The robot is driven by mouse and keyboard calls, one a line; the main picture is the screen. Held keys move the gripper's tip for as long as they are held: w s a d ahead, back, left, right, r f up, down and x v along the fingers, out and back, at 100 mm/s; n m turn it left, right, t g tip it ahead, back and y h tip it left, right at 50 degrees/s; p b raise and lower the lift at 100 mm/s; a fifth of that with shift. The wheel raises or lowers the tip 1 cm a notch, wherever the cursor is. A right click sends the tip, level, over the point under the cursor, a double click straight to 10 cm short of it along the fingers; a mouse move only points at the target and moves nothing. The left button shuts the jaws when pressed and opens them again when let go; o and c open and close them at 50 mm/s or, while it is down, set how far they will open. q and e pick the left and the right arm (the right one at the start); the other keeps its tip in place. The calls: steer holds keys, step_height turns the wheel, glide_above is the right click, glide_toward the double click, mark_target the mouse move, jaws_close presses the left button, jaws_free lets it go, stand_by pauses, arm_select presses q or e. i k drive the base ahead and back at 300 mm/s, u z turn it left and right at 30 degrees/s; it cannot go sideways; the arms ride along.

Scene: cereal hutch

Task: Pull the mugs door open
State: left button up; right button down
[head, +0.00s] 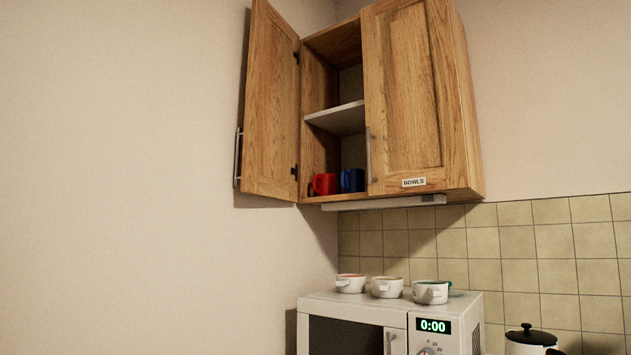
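The wooden wall cabinet has two doors. The left door (271,105), on the side where mugs stand, is swung wide open to the left, with its metal handle (238,157) at its outer edge. A red mug (325,184) and a blue mug (352,180) stand on the cabinet floor behind the opening. The right door (405,95) is shut and carries a label reading BOWLS (414,182); its handle (368,155) is at its left edge. Any label on the left door does not show. Neither of my grippers is in view.
A white microwave (350,305) showing 0:00 stands below the cabinet, with several white bowls (387,288) on top. A white canister with a black lid (531,336) stands at the lower right. A middle shelf (338,118) in the cabinet looks empty. The wall at left is clear.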

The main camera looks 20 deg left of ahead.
mark_target(269, 168)
steer(key=z, duration=0.45)
steer(key=i, duration=0.8)
steer(key=u, duration=1.75)
